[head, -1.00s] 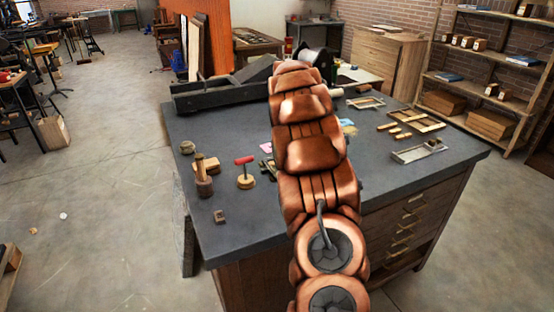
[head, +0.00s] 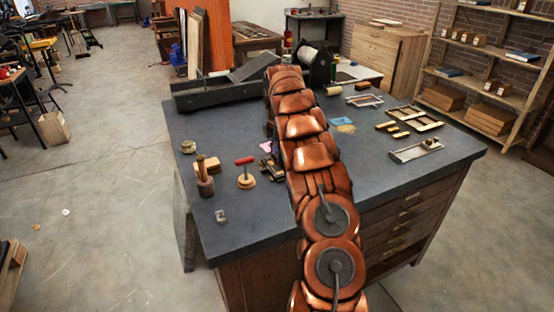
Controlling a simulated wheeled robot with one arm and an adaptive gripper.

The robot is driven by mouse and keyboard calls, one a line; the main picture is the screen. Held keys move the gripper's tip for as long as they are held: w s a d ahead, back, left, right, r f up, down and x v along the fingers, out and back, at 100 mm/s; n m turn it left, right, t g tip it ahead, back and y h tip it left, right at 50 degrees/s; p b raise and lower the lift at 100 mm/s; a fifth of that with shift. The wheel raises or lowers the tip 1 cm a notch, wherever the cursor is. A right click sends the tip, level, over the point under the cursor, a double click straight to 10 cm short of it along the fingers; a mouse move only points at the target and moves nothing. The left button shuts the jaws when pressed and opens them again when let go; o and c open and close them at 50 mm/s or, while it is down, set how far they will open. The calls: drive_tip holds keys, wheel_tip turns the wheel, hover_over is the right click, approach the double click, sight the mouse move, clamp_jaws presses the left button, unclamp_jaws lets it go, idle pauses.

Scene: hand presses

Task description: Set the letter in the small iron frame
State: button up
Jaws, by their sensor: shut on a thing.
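My copper-coloured arm reaches over the dark worktop (head: 225,250) and hides its middle. My gripper is hidden behind the arm, so its jaws and anything in them do not show. A small grey block or frame with a notch (head: 221,216) stands near the worktop's front left edge; I cannot tell if it is the small iron frame. A small dark metal piece (head: 268,168) lies just left of the arm, partly hidden. I cannot make out the letter.
A long dark press bed (head: 205,93) is at the back. Wooden frames (head: 425,124) and a grey metal tray (head: 407,154) lie on the right. The front left worktop is mostly clear.

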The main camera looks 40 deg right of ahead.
drive_tip(key=shift+w+d+f, duration=0.1)
drive_tip(key=shift+w+d, duration=0.1)
drive_tip(key=shift+w, duration=0.1)
drive_tip(key=shift+f, duration=0.1)
drive_tip(key=shift+f+p, duration=1.05)
drive_tip(key=shift+f, duration=0.55)
drive_tip(key=shift+f+b, duration=0.25)
drive_tip(key=shift+b, duration=0.05)
drive_tip(key=o, duration=0.8)
drive_tip(key=shift+o, duration=0.2)
drive_tip(key=shift+r, duration=0.15)
